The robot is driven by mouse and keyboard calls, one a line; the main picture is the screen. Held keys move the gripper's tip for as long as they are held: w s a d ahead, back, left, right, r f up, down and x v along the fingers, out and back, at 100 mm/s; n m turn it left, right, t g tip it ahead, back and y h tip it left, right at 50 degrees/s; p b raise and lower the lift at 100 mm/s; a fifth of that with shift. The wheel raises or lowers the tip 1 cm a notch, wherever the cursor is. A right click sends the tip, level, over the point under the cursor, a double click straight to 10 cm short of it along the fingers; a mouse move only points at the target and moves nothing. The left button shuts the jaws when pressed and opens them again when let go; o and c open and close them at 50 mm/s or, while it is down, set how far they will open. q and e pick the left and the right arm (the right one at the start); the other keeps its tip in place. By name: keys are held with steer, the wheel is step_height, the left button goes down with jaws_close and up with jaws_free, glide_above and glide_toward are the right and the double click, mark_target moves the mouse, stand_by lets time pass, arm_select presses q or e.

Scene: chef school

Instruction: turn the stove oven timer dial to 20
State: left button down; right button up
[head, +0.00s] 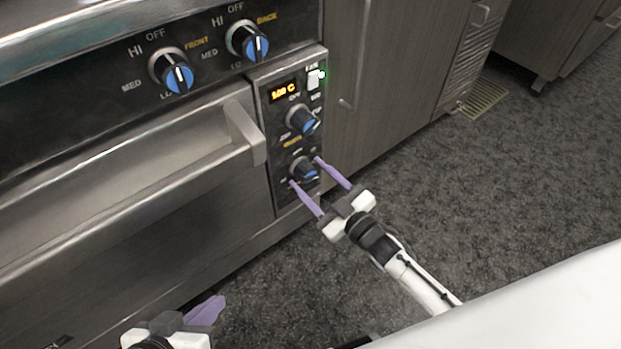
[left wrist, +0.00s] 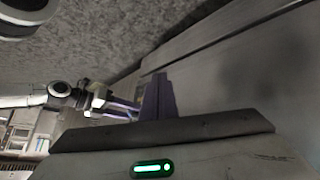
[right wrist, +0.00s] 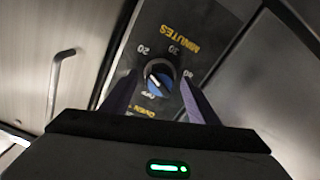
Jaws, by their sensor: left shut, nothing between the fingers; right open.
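The oven timer dial (head: 304,170) is the lower black-and-blue knob on the oven's narrow control panel. In the right wrist view the dial (right wrist: 158,78) shows a white pointer line, with the word MINUTES and the numbers 20 and 30 around it. My right gripper (head: 305,172) is open, with one purple finger on each side of the dial; I cannot tell whether they touch it. In the right wrist view the fingers (right wrist: 158,95) straddle the dial. My left gripper (head: 212,308) is shut and empty, low in front of the oven, away from the dial.
Above the timer dial are another blue knob (head: 302,120), a lit display (head: 284,91) and a white switch (head: 314,79). Two stove knobs (head: 172,72) sit higher up. The oven door handle (head: 240,135) juts out left of the panel. The floor (head: 440,180) to the right is clear.

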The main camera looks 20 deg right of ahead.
arm_select(q)
steer(key=shift+d+r, duration=0.1)
steer(key=shift+r, duration=0.05)
arm_select(e)
steer(key=shift+w+a, duration=0.15)
steer(key=shift+w, duration=0.3)
steer(key=shift+c, duration=0.5)
steer(key=c, duration=1)
steer(key=shift+o, duration=0.2)
steer(key=shift+r+m+p, duration=0.1)
steer(key=shift+m+p, duration=0.25)
steer(key=shift+m, duration=0.05)
steer(key=o, duration=1.1)
steer(key=shift+c, duration=0.2)
arm_select(q)
steer(key=shift+s+a+f, duration=0.15)
steer(key=shift+a+f, duration=0.05)
steer(key=shift+f, duration=0.15)
steer(key=shift+r, duration=0.1)
arm_select(e)
steer(key=shift+s, duration=0.15)
